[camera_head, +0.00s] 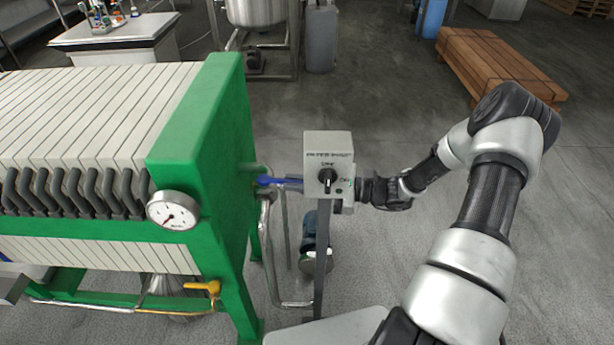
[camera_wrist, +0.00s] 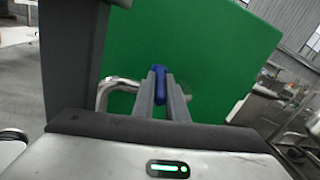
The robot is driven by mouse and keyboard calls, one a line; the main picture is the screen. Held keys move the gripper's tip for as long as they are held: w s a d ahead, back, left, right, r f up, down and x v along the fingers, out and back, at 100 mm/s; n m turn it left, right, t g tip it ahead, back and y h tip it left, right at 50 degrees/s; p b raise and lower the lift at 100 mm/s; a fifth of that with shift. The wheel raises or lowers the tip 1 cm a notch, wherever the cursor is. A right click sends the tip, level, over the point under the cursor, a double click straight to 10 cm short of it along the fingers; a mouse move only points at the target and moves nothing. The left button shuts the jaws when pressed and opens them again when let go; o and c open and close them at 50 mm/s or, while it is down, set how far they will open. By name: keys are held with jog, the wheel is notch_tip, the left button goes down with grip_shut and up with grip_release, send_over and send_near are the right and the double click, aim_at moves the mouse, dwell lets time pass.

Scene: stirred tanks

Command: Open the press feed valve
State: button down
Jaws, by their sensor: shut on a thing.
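The blue valve handle (camera_head: 268,181) sits on the pipe by the green end plate of the filter press and points right, toward the grey control box. In the wrist view the blue handle (camera_wrist: 159,84) stands between my two grey fingers. My gripper (camera_wrist: 163,98) is shut on it. In the head view my wrist comes in from the right behind the control box, which hides most of my gripper. The valve body is not clear in either view.
The control box (camera_head: 328,147) on its post (camera_head: 322,255) stands close in front of my wrist. The green end plate (camera_head: 205,150) carries a gauge (camera_head: 174,210). A yellow handle (camera_head: 205,287) is low on the press. The floor behind my arm is clear up to brown timber (camera_head: 495,65).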

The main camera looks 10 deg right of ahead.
jog(key=c, duration=1.8)
grip_release()
jog(key=shift+o, duration=0.2)
jog(key=shift+s, duration=0.1)
jog(key=v, duration=1.7)
jog(key=shift+d, duration=0.2)
jog(key=shift+s, duration=0.1)
